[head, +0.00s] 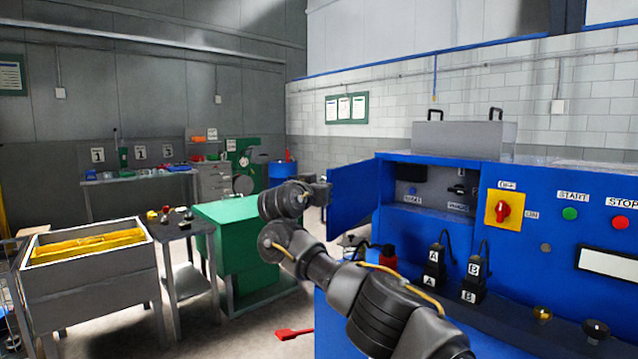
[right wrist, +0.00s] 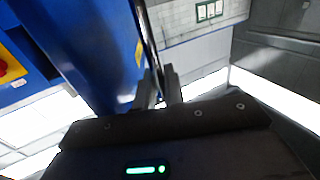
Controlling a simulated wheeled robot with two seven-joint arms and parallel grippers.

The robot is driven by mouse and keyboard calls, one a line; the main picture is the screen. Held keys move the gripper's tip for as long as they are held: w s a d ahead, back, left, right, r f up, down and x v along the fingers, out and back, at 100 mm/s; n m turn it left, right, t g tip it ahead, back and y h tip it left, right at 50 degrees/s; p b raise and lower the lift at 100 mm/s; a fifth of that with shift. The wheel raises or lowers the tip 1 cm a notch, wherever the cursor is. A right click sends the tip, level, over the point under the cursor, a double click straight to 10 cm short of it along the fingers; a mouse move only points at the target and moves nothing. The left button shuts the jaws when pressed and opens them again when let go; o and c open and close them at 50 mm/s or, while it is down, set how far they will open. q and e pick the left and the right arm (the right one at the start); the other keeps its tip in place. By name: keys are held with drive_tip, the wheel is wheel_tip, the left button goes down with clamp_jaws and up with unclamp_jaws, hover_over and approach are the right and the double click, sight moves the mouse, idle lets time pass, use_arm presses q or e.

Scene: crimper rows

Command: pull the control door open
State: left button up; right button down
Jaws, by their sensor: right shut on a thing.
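The blue control door (head: 353,197) stands swung out to the left of the blue machine cabinet in the head view. Behind it the compartment (head: 432,188) is open, with a small blue button and a dark switch inside. My right gripper (head: 322,192) is at the door's outer left edge. The exact contact is partly hidden. My left gripper is not in view.
The blue cabinet carries a yellow panel with a red rotary switch (head: 503,209), a green start button (head: 570,213) and a red stop button (head: 620,222). Black plugs (head: 436,267) stand below the compartment. A green cabinet (head: 235,240) and a grey bin (head: 92,275) stand left.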

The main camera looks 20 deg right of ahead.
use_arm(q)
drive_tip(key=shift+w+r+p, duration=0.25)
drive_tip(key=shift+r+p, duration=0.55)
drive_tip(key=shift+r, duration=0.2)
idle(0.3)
